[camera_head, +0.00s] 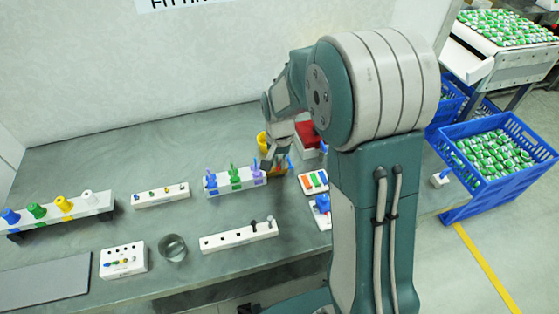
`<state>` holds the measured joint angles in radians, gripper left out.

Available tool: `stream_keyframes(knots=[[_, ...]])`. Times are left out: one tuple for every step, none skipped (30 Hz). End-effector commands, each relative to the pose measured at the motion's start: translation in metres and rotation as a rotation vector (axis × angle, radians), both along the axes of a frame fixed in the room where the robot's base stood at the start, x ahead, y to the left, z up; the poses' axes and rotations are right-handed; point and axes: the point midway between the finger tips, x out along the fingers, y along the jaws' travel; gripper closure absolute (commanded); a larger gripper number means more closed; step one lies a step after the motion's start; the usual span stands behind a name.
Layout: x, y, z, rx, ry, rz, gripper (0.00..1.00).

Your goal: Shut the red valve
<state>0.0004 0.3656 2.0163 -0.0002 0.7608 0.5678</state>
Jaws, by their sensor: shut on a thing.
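My gripper (277,163) points down at the right end of a pale rack (222,189). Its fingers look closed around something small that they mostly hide. Blue (211,179), green (234,174) and purple (257,174) handled pieces stand upright in the rack, left of my gripper. A small orange-red patch shows right beside the fingers. I cannot tell whether it is the red valve, and no red valve is clearly visible elsewhere.
A red-topped box (308,133) stands behind my gripper. A tray with coloured strips (313,182) lies to its right. In front are a white block with black pegs (238,237) and a round cup (173,248). A blue crate (491,165) stands at the right.

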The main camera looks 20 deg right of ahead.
Motion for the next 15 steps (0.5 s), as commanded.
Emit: stream_keyframes(knots=[[0.0012, 0.0004, 0.0002, 0.001, -0.004, 0.037, 1.00], [0.0013, 0.0005, 0.0002, 0.001, -0.004, 0.064, 1.00], [0.0013, 0.0005, 0.0003, 0.001, -0.004, 0.099, 1.00], [0.0013, 0.0005, 0.0003, 0.001, -0.004, 0.126, 1.00], [0.0013, 0.0005, 0.0003, 0.001, -0.004, 0.152, 1.00], [0.0014, 0.0004, 0.0003, 0.001, -0.005, 0.187, 1.00], [0.0014, 0.0005, 0.0003, 0.001, -0.005, 0.212, 1.00], [0.0014, 0.0005, 0.0003, 0.001, -0.005, 0.237, 1.00], [0.0014, 0.0005, 0.0004, 0.001, -0.005, 0.270, 1.00], [0.0014, 0.0005, 0.0004, 0.001, -0.005, 0.294, 1.00], [0.0015, 0.0005, 0.0004, 0.001, -0.005, 0.317, 1.00], [0.0015, 0.0005, 0.0004, 0.001, -0.005, 0.347, 1.00], [0.0015, 0.0005, 0.0004, 0.001, -0.005, 0.369, 1.00], [0.0015, 0.0006, 0.0004, 0.001, -0.005, 0.389, 1.00], [0.0015, 0.0006, 0.0004, 0.001, -0.005, 0.415, 1.00]])
